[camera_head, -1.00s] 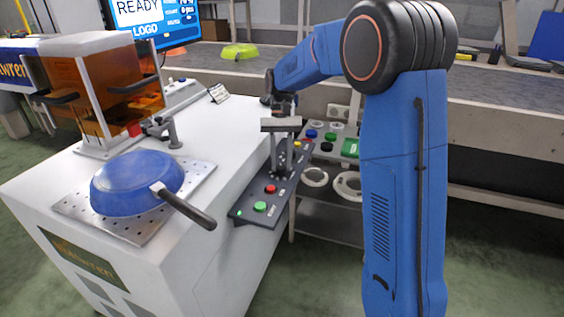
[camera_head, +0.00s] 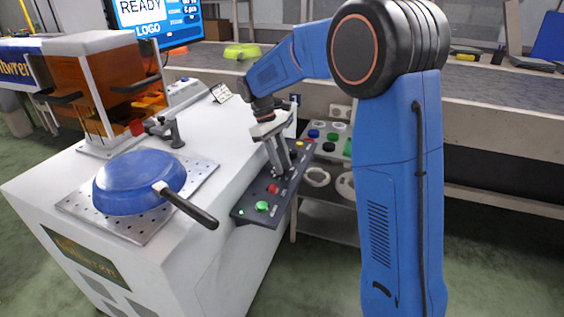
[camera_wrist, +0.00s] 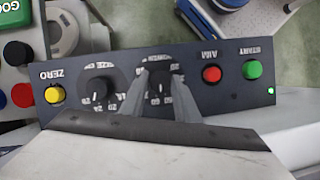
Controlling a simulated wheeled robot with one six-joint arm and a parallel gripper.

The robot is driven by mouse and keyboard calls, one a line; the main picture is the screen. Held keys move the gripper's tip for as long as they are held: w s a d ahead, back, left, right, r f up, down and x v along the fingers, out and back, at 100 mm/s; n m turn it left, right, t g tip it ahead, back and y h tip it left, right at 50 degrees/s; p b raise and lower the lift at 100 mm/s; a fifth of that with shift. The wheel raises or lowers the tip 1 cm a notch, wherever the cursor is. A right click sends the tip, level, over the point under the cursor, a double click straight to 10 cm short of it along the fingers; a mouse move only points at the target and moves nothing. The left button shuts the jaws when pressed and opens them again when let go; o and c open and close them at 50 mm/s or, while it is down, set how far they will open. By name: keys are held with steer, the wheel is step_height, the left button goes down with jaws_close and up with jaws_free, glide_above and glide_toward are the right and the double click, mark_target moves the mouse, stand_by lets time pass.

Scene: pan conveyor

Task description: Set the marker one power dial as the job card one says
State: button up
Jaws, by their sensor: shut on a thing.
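The dark control panel (camera_head: 244,211) is on the side of the white marker cabinet (camera_head: 215,150). The wrist view shows it upside down, with two black dials ringed by scales. My gripper (camera_wrist: 161,76) is shut on the black dial knob (camera_wrist: 160,82) nearer the red button, one finger on each side. The other dial (camera_wrist: 100,87) is free, to its left. The held dial's name and setting are too small or covered to read. In the head view my gripper (camera_head: 282,172) reaches down tilted onto the panel. A small card (camera_head: 220,92) stands on the cabinet, its text unreadable.
Beside the held dial are the red AIM button (camera_wrist: 212,74) and green START button (camera_wrist: 252,69); the yellow ZERO button (camera_wrist: 55,94) is at the far end. A blue pan (camera_head: 138,182) lies on a perforated plate (camera_head: 110,222). The screen (camera_head: 155,18) reads READY.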

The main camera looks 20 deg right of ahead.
steer(key=shift+n+t+h, duration=0.5)
steer(key=shift+n, duration=1.5)
steer(key=o, duration=1)
steer(key=shift+o, duration=0.2)
steer(key=v, duration=1.7)
steer(key=shift+s+a+r, duration=0.15)
steer(key=shift+s+r, duration=0.05)
steer(key=shift+r, duration=0.05)
steer(key=shift+s, duration=0.1)
